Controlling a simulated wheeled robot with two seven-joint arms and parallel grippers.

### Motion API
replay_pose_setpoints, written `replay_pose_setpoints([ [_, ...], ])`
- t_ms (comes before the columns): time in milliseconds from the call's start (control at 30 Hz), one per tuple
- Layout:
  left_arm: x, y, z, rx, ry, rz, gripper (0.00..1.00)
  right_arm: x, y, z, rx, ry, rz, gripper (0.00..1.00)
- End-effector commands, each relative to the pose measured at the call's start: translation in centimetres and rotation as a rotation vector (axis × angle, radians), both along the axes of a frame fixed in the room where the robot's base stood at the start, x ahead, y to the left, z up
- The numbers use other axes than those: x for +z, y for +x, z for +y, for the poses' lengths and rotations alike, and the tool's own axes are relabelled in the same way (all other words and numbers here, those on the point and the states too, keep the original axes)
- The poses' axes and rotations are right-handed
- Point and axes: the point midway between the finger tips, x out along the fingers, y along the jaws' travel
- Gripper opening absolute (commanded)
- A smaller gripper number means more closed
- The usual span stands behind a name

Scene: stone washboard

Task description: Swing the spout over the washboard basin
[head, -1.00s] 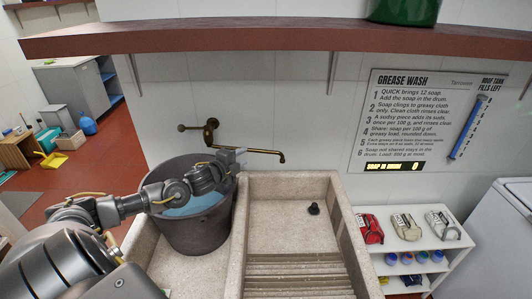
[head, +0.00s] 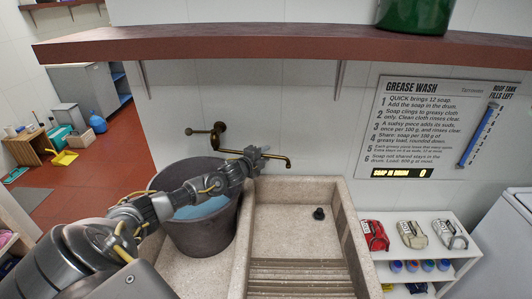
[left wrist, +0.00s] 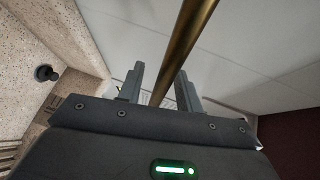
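The brass spout (head: 278,156) reaches right from the wall tap (head: 217,134), along the wall. Its tip is near the back rim of the stone washboard basin (head: 285,215). In the left wrist view the spout (left wrist: 185,40) runs between the two separated fingers of my left gripper (left wrist: 160,75), closer to the right finger. I cannot tell whether a finger touches it. My right gripper is not in view.
A dark bucket of water (head: 200,235) stands left of the basin, under my left arm. A dark plug (head: 319,213) sits in the basin. A red-brown shelf (head: 280,43) crosses above. A white rack (head: 400,255) with bottles stands at right.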

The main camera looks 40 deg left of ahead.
Motion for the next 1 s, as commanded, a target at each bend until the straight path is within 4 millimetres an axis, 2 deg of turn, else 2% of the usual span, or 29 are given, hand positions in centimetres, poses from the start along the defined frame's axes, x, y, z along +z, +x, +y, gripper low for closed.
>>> replay_pose_setpoints([
  [167,-0.15,1.02,0.01,-0.001,-0.001,0.0,0.35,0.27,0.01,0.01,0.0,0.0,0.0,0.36],
  [467,-0.23,1.14,0.05,-0.001,0.0,0.0,0.35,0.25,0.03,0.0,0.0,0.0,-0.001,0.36],
  [733,-0.21,1.12,0.05,-0.001,0.0,0.0,0.0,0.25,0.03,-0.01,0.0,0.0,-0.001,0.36],
  [1000,-0.24,1.15,-0.03,-0.003,0.0,0.001,0.0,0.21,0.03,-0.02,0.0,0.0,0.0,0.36],
])
